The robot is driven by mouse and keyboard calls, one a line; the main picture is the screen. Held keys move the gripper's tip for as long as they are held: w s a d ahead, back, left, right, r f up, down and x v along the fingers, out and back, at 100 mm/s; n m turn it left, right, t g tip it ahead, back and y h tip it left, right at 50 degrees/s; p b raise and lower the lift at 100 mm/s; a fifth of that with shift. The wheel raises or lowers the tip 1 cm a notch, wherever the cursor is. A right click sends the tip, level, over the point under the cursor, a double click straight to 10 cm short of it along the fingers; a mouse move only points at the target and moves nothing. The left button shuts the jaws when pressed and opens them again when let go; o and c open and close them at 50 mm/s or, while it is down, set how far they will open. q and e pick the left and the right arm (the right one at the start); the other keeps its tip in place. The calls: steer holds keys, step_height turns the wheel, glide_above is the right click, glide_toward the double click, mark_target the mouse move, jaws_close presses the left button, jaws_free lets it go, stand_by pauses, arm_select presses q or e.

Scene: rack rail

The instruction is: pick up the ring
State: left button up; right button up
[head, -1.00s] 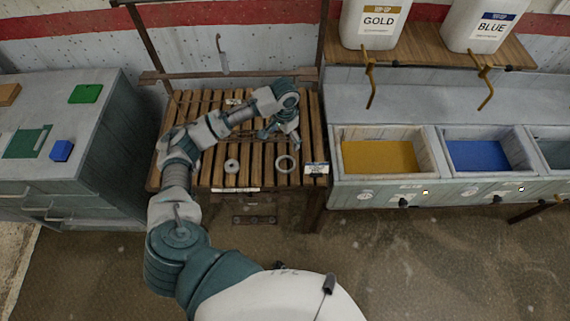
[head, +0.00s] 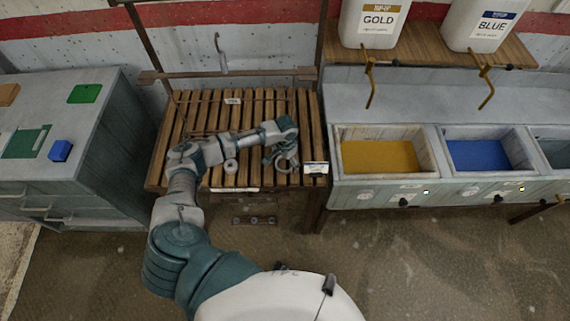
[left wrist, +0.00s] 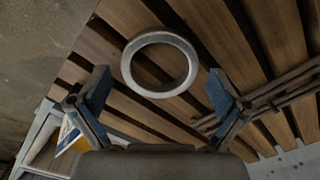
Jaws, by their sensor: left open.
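The grey metal ring (left wrist: 126,66) lies on the wooden slats, in the upper middle of the left wrist view. In the head view the ring (head: 294,165) shows at the right end of the slatted table, partly hidden by my gripper. My left gripper (left wrist: 163,95) is open, with a blue-padded finger on either side and the ring just ahead of the fingertips. In the head view the left gripper (head: 281,160) is right over or beside the ring; its height above the slats is unclear. My right gripper is not in view.
The slatted wooden table (head: 215,113) also carries a small grey round piece (head: 231,166) left of the ring and a small label stand (head: 316,168) to its right. A grey cabinet (head: 102,108) stands at left. Bins with gold (head: 380,157) and blue (head: 478,155) contents stand at right.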

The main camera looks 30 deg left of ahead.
arm_select(q)
steer(key=shift+f, duration=0.2)
steer(key=c, duration=1)
steer(key=shift+c, duration=0.3)
steer(key=shift+r, duration=0.15)
